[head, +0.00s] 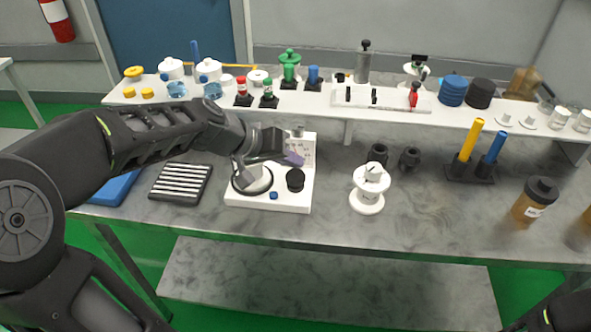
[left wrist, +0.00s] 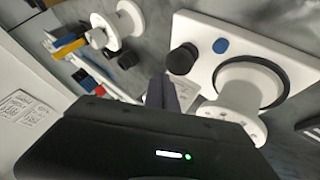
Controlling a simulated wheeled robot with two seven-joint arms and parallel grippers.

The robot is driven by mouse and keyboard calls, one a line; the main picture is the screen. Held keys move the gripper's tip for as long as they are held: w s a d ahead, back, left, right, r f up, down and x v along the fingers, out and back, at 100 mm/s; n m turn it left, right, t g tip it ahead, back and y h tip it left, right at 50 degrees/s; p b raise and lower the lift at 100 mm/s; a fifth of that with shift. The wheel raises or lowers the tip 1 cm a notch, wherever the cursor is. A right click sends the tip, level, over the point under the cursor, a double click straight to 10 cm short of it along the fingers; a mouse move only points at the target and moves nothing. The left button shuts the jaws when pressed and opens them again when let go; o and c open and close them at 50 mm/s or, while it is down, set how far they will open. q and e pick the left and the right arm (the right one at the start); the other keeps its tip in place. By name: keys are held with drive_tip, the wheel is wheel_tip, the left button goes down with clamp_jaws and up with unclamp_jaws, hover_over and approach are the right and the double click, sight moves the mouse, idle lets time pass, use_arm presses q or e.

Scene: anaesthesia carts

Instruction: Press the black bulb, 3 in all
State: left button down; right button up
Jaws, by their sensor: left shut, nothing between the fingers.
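The black bulb (head: 295,179) stands on a white base plate (head: 240,200) on the grey bench. It also shows in the left wrist view (left wrist: 182,59), near the plate's edge. My left gripper (head: 294,159) is shut and empty, with its fingertips just above and behind the bulb in the head view. I cannot tell whether they touch it. In the left wrist view the fingers (left wrist: 163,92) are partly hidden by the gripper body. A white cylinder in a black ring (left wrist: 240,95) and a blue button (head: 274,195) share the plate. My right gripper does not show clearly.
A white valve-like piece (head: 368,190) stands right of the plate. A black tray with white bars (head: 181,183) lies to its left. A raised white shelf (head: 310,97) with several small items runs along the back. The bench front right of centre is clear.

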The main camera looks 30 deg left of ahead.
sight(292, 174)
use_arm(q)
drive_tip(key=shift+r+p, duration=1.8)
drive_tip(key=shift+r, duration=0.75)
idle(0.8)
drive_tip(key=shift+r, duration=0.1)
wheel_tip(292, 174, up, 4)
drive_tip(key=n+p, duration=0.2)
drive_tip(key=n, duration=0.3)
drive_tip(key=n+p, duration=0.2)
drive_tip(key=n, duration=0.4)
drive_tip(key=n+p, duration=0.3)
drive_tip(key=n, duration=0.2)
drive_tip(key=shift+a+f+n+h, duration=0.1)
drive_tip(key=shift+f+n+h, duration=0.15)
drive_tip(key=shift+n+h, duration=0.15)
drive_tip(key=shift+f, duration=0.1)
